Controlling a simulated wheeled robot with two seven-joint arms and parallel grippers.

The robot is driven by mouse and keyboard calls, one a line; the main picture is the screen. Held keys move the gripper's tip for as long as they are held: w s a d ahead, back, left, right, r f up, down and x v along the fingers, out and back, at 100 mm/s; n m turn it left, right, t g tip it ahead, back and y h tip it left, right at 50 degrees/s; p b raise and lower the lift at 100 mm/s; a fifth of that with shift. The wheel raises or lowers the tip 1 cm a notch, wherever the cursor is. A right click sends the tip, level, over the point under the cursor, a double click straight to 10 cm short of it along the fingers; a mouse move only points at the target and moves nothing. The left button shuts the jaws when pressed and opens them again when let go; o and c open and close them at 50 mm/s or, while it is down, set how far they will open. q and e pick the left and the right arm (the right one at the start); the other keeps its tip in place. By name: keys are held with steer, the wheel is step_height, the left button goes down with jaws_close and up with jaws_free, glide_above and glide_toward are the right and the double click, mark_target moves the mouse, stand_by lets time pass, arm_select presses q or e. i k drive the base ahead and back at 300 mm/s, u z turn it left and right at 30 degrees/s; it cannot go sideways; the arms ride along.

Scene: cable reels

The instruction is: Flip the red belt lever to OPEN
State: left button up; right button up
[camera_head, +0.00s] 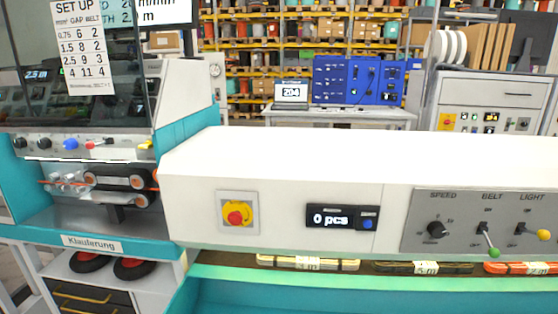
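A small red lever (94,144) shows on the control strip of the teal and white machine at the left, to the right of a blue knob (70,144). Its handle looks to lie roughly sideways; its label is too small to read. Below the strip is a belt unit (120,181) with dark rollers and orange parts. On the grey panel at the right, a lever with a green ball (492,252) sits under the word BELT. Neither of my grippers is in view.
A yellow-ball lever (541,234) is under LIGHT. A clear guard with a SET UP sheet (82,45) hangs above the control strip.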

mark_target(90, 145)
steer(key=u, duration=0.55)
steer(key=k, duration=1.3)
steer(key=u, duration=0.75)
steer(key=i, duration=0.3)
steer(key=u, duration=1.1)
steer(key=i, duration=1.5)
steer(key=u, duration=0.2)
steer(key=i, duration=1.3)
steer(key=z, duration=1.3)
steer(key=i, duration=0.9)
steer(key=z, duration=0.8)
